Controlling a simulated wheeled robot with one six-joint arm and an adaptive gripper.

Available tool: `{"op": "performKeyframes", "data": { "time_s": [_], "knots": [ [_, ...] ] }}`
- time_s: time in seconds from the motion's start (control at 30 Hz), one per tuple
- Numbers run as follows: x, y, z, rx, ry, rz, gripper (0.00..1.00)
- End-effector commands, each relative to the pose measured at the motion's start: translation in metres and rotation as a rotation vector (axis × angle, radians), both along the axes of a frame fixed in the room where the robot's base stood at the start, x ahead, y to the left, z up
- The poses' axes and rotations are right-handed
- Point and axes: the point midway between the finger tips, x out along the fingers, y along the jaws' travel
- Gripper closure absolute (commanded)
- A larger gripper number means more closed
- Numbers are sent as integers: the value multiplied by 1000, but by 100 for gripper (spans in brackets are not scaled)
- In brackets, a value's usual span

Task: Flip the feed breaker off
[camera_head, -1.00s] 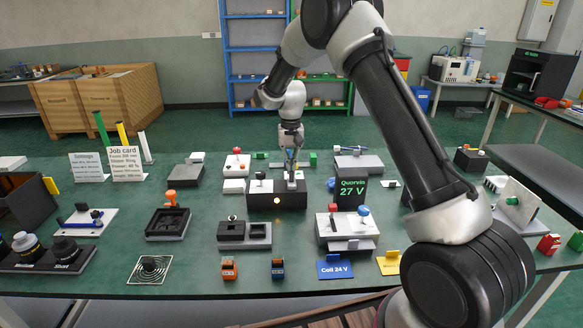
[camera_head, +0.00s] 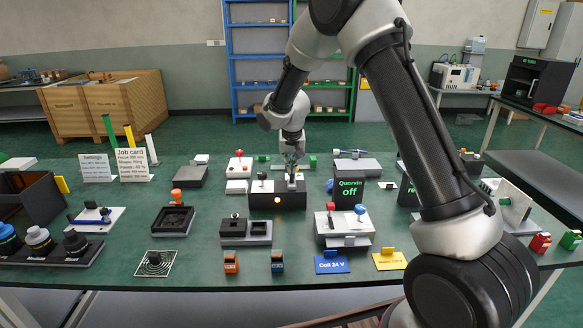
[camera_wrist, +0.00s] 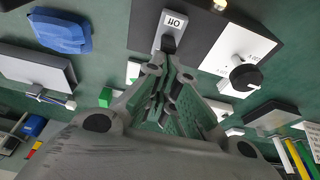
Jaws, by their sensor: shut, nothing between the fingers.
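The feed breaker appears to be the grey plate with a dark lever (camera_wrist: 170,32) on the black box (camera_head: 277,201); its small label is upside down in the wrist view. My gripper (camera_head: 292,162) is over the breaker end of the box. In the wrist view my gripper (camera_wrist: 168,78) is shut and empty, its tips close to the dark lever; I cannot tell whether they touch. The lever's exact tilt is hard to tell. The black display (camera_head: 350,192) beside the box reads "Quorvin Off".
A white panel with a black knob (camera_wrist: 245,77) sits beside the breaker. A white unit with red and blue knobs (camera_head: 343,228) stands front right of the box, and a black-and-grey fixture (camera_head: 245,232) front left. Bare green bench lies between the fixtures.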

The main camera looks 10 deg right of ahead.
Motion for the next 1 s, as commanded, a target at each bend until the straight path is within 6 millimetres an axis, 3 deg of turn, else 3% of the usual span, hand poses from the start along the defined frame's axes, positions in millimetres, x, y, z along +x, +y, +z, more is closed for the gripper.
{"op": "performKeyframes", "data": {
  "time_s": [1.0],
  "knots": [
    [-1,0,16,1,2,-1,100]
  ]
}}
